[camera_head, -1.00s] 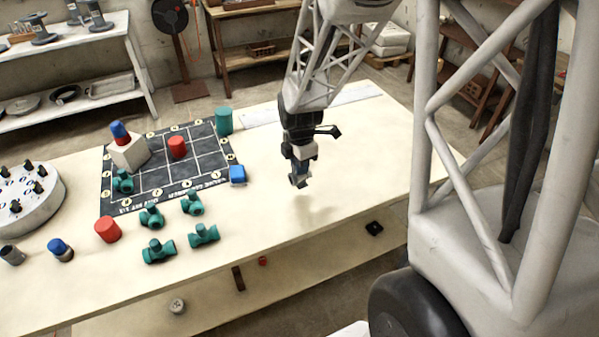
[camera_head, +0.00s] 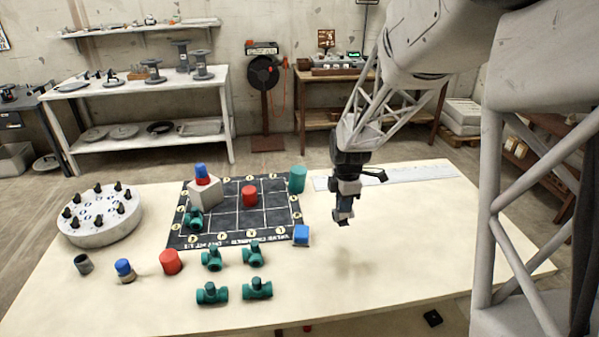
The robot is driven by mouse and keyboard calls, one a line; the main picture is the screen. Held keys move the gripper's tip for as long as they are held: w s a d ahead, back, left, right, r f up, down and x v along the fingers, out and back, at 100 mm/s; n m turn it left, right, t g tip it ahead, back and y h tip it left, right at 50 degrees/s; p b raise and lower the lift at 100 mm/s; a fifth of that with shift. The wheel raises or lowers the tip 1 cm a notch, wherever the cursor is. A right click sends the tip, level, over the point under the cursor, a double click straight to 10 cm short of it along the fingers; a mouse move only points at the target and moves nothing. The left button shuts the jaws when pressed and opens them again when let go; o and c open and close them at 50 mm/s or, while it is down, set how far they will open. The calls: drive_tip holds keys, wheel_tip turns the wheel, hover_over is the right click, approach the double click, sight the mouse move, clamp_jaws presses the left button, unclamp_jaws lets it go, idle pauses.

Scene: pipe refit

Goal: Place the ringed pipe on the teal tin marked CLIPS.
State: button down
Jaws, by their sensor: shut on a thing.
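My gripper (camera_head: 343,217) hangs above the bare right part of the table, pointing down. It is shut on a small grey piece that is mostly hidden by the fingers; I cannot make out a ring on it. A teal cylinder (camera_head: 298,179) stands upright at the board's far right corner, left of and beyond my gripper; no lettering can be read on it. A short grey pipe (camera_head: 83,263) stands at the table's left, and a grey piece with a blue top (camera_head: 124,270) stands beside it.
A dark grid board (camera_head: 222,221) carries a white block (camera_head: 204,192) with a red-and-blue stack and a red cylinder (camera_head: 250,196). Several teal pipe fittings (camera_head: 212,293) lie in front. A round white stand (camera_head: 100,216) is left.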

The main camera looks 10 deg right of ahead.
drive_tip(key=w+a+r, duration=0.3)
drive_tip(key=w+a, duration=0.1)
drive_tip(key=w, duration=0.2)
drive_tip(key=w+a+r, duration=0.3)
drive_tip(key=w+a, duration=0.1)
drive_tip(key=w, duration=0.3)
drive_tip(key=shift+w+a+r+m, duration=0.25)
drive_tip(key=shift+a+r+m, duration=0.05)
drive_tip(key=shift+r, duration=0.05)
drive_tip(key=w+f, duration=0.1)
drive_tip(key=w, duration=1.5)
drive_tip(key=shift+a+f, duration=0.25)
drive_tip(key=shift+a, duration=0.05)
drive_tip(key=shift+f, duration=1.75)
drive_tip(key=shift+f, duration=0.45)
drive_tip(key=c, duration=1.1)
unclamp_jaws()
